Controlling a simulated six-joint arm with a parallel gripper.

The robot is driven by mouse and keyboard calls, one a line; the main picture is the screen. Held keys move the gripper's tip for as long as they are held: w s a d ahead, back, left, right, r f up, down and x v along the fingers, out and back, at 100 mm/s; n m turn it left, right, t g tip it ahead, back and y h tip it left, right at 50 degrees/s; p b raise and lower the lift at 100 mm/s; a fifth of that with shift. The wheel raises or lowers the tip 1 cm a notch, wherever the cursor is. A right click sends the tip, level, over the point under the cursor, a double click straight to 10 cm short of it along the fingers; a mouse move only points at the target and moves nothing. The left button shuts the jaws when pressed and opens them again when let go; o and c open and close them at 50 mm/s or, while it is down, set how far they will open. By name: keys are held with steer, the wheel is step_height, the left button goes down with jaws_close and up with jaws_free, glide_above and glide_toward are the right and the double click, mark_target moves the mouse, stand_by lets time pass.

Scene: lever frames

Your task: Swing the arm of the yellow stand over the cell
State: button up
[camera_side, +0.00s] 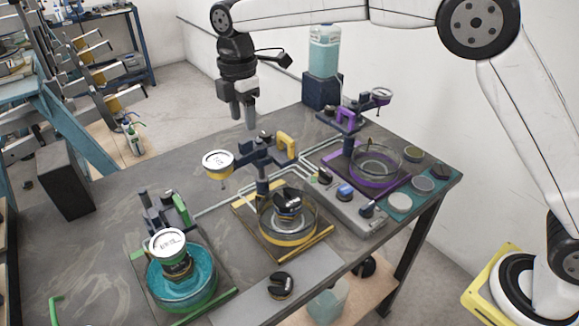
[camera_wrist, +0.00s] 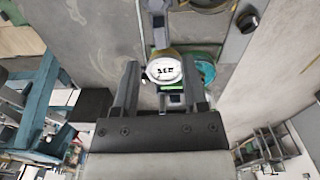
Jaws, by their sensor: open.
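The yellow stand's arm (camera_side: 262,155) is a dark bar on a dark post. It carries a yellow handle (camera_side: 286,146) at one end and a round white-faced head with a yellow rim (camera_side: 217,161) at the left end. The yellow-banded glass cell (camera_side: 288,238) sits in front of the post with a black piece inside; the head hangs left of the cell, not above it. My gripper (camera_side: 243,120) is open and empty, pointing down above and behind the stand's arm. In the wrist view the white head (camera_wrist: 165,70) appears between my open fingers (camera_wrist: 160,66), lower than they are.
A green stand with a teal-filled dish (camera_side: 181,284) is at front left, its head over the dish. A purple stand (camera_side: 350,122) and dish (camera_side: 377,165) are at back right. A control box (camera_side: 346,200) lies right of the yellow cell. A blue bottle (camera_side: 324,52) stands behind.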

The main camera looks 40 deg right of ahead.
mark_target(246, 140)
steer(key=shift+f, duration=3.2)
jaws_close()
